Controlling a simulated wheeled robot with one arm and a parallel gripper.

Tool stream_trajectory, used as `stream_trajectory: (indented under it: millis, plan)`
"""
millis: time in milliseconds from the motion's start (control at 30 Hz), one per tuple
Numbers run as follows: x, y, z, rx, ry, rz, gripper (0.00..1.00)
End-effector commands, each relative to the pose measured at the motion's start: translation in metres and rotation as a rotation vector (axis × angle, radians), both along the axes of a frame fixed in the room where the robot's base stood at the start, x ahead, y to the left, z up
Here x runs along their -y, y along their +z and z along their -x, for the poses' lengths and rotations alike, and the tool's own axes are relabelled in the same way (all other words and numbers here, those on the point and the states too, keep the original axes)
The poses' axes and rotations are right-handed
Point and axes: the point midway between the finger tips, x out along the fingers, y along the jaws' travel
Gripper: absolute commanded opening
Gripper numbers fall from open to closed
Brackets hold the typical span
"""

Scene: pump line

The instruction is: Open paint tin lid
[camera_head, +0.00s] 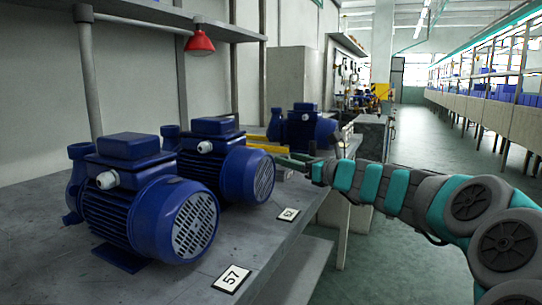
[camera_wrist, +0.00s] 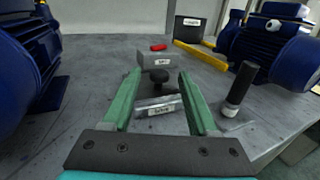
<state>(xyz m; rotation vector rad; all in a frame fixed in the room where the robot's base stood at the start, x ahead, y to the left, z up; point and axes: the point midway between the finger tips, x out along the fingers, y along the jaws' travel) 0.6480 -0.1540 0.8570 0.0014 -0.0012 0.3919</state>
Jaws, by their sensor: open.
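My gripper (camera_wrist: 160,76) is open, with its two green fingers apart on either side of a black round knob (camera_wrist: 159,84). The gripper also shows in the head view (camera_head: 296,160), low over the bench between two blue pumps. Below the knob in the wrist view lies a grey metallic piece (camera_wrist: 157,109) with a small white label. Behind the knob stands a grey block (camera_wrist: 160,61), also labelled. The label text is too small to read. No plain paint tin can be made out, and I cannot tell whether the knob belongs to a lid.
A black-handled tool (camera_wrist: 240,84) stands right of the fingers. A red piece (camera_wrist: 158,47), a yellow bar (camera_wrist: 201,53) and a dark labelled box (camera_wrist: 193,31) lie farther back. Blue pumps (camera_head: 150,205) flank the gripper on the grey bench (camera_head: 255,255). The aisle (camera_head: 400,190) is clear.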

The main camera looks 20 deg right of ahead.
Motion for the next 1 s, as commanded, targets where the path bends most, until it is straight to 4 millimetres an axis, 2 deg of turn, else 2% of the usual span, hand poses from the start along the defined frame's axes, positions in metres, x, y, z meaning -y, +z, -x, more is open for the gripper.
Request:
stream_trajectory:
  millis: [100,333,500,733,767,1000]
  plan:
    - [-0.008,-0.001,-0.019,0.000,0.002,0.003,0.59]
    - [-0.020,-0.002,-0.047,-0.002,0.003,0.002,0.59]
    - [-0.023,0.000,-0.054,0.000,0.001,0.002,0.59]
    - [-0.023,0.000,-0.055,0.000,0.001,0.001,0.59]
    - [-0.023,0.000,-0.055,-0.001,0.001,0.001,0.58]
    - [-0.023,-0.001,-0.055,-0.001,0.001,0.001,0.31]
